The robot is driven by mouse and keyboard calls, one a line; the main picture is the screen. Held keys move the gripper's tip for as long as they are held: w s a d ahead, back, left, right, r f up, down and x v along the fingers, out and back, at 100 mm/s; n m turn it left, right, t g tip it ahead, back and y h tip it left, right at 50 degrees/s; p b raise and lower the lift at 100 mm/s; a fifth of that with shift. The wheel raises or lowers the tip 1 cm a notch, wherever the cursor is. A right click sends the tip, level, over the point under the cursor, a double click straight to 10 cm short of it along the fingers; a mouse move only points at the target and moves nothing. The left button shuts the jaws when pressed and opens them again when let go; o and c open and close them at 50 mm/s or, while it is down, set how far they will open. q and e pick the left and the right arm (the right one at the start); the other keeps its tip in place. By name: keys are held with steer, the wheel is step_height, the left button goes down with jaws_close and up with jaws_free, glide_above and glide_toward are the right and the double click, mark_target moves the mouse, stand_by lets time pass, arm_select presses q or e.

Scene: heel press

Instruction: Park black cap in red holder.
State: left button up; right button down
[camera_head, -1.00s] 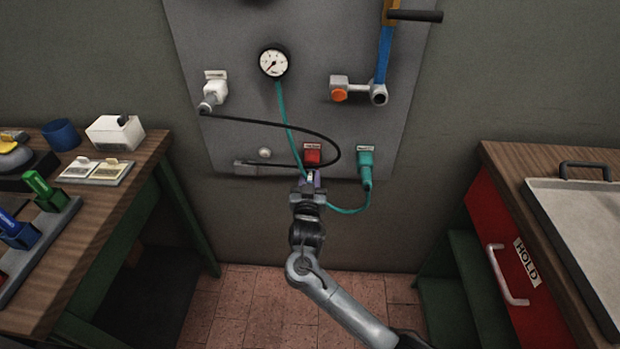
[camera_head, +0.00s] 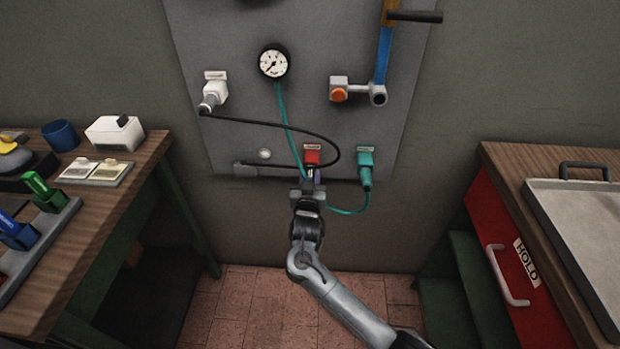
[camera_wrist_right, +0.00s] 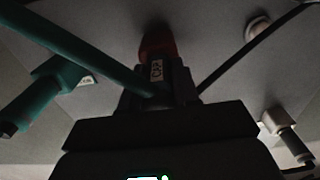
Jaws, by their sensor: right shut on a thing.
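The red holder (camera_head: 312,157) is on the lower middle of the grey wall panel, under a small label. In the right wrist view the red holder (camera_wrist_right: 157,42) shows straight ahead. My right gripper (camera_head: 310,186) is just below it and is shut on a dark piece, which I take for the black cap (camera_wrist_right: 156,86). The cap carries a pale label and lines up with the red holder. I cannot tell whether it touches the holder or sits in it. In the head view the gripper mostly hides the cap. My left gripper is not in view.
A teal hose (camera_head: 286,122) runs down from the gauge (camera_head: 273,63) close past the gripper to the teal connector (camera_head: 365,165). A black cable (camera_head: 270,124) loops from the white fitting (camera_head: 213,92) around the red holder. Benches stand at left and right.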

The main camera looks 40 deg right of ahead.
steer(key=c, duration=0.8)
jaws_free()
steer(key=shift+o, duration=0.2)
